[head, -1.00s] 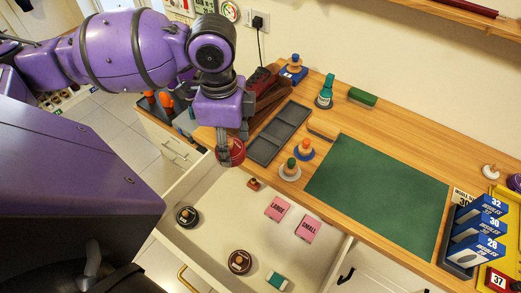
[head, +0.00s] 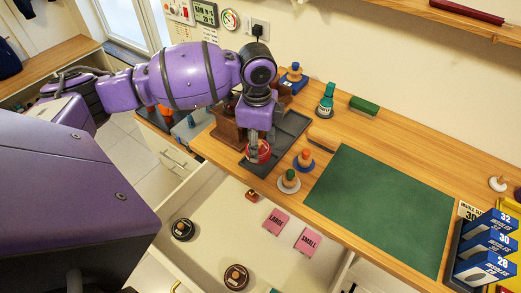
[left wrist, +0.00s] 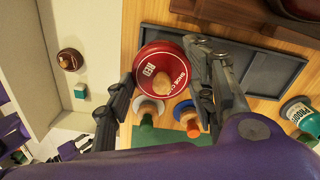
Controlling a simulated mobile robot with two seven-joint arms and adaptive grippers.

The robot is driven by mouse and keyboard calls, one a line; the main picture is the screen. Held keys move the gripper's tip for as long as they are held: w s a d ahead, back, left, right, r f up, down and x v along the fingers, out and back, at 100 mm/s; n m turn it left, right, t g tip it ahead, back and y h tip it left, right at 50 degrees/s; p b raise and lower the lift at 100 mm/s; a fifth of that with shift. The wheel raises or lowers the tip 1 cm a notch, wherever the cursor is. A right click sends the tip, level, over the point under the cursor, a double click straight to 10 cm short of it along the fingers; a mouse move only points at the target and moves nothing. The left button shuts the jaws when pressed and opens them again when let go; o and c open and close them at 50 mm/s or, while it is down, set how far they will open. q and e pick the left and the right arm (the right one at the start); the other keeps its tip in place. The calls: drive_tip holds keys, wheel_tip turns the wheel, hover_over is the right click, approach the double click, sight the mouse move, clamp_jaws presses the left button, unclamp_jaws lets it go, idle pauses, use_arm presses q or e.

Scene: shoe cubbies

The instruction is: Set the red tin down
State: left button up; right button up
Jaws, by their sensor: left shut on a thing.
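The red tin (head: 258,153) is round with a white-lettered lid and a pale wooden knob. My left gripper (head: 253,146) is shut on it, one finger on each side. In the left wrist view the red tin (left wrist: 162,66) sits between the fingers of my left gripper (left wrist: 160,75). The tin is over the near end of the dark grey tray (head: 289,131) on the wooden bench. The tray also shows in the left wrist view (left wrist: 285,70). I cannot tell whether the tin touches the tray. My right gripper is not in view.
Two wooden-knobbed stampers, one green-topped (head: 289,181) and one orange-topped (head: 304,159), stand right beside the tray. A green mat (head: 380,205) lies farther right. The open drawer (head: 215,225) below holds dark round tins and pink cards.

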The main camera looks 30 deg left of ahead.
sight(260, 151)
use_arm(q)
drive_tip(key=shift+w+f, duration=0.35)
drive_tip(key=shift+f, duration=0.7)
drive_tip(key=shift+w+f, duration=0.1)
drive_tip(key=shift+f, duration=0.75)
drive_tip(key=shift+d+f, duration=0.1)
drive_tip(key=shift+f, duration=0.1)
drive_tip(key=o, duration=1.2)
drive_tip(key=shift+r, duration=0.1)
wheel_tip(260, 151, up, 12)
drive_tip(key=shift+r, duration=0.1)
